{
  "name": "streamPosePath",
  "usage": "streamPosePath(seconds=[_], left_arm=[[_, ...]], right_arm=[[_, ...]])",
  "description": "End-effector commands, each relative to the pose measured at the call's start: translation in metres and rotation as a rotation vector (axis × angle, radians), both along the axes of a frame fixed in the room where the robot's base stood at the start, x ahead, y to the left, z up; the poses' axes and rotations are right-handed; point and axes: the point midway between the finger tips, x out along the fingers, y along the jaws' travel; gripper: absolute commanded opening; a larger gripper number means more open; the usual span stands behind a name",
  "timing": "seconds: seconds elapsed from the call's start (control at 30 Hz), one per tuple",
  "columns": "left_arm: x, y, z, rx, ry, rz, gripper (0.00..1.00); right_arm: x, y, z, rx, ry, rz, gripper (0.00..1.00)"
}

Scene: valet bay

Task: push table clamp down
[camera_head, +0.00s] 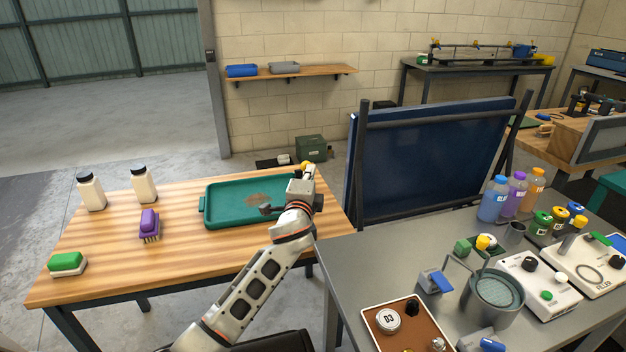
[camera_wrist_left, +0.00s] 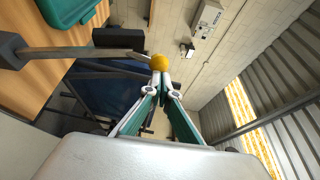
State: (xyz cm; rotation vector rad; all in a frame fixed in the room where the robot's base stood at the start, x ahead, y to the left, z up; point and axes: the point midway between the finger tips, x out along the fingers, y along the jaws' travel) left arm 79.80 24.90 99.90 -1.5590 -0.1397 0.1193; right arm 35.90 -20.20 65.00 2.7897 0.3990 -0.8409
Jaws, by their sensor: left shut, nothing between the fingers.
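The table clamp shows a yellow ball knob (camera_wrist_left: 159,62) at the end of a dark metal bar (camera_wrist_left: 75,56) in the left wrist view. In the head view the yellow knob (camera_head: 307,167) is at the wooden table's back right corner, mostly behind my gripper. My left gripper (camera_wrist_left: 161,79) is shut and empty, its fingertips right at the knob; I cannot tell if they touch. In the head view my left gripper (camera_head: 305,177) is over the table's right end, fingers largely hidden by my wrist. How far the lever is tilted cannot be told. My right gripper is not in view.
A teal tray (camera_head: 210,217) lies on the wooden table (camera_head: 110,250) just left of my wrist. Two white bottles (camera_head: 145,185), a purple brush (camera_head: 149,224) and a green-topped block (camera_head: 67,263) stand further left. A crowded grey table (camera_head: 345,260) and blue panel (camera_head: 425,155) stand to the right.

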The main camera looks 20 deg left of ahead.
Motion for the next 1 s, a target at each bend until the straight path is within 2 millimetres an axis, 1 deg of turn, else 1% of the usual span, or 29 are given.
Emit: streamPosePath(seconds=[0.03,0.13,0.4,0.47,0.7,1.0], left_arm=[[0.007,0.005,0.004,0.001,-0.002,0.002,0.0],[0.019,0.013,0.004,0.0,-0.002,0.001,0.0],[0.041,0.028,0.0,0.0,0.0,0.001,0.0],[0.046,0.031,0.002,-0.013,0.016,0.0,0.0],[0.064,0.044,-0.004,-0.075,0.11,0.001,0.0],[0.085,0.058,-0.018,-0.073,0.109,0.001,0.0]], right_arm=[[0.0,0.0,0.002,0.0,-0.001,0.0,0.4],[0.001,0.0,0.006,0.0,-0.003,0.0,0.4],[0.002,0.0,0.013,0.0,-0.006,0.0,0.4],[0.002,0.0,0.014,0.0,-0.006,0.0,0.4],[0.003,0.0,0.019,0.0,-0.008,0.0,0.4],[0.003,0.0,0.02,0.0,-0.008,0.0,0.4]])
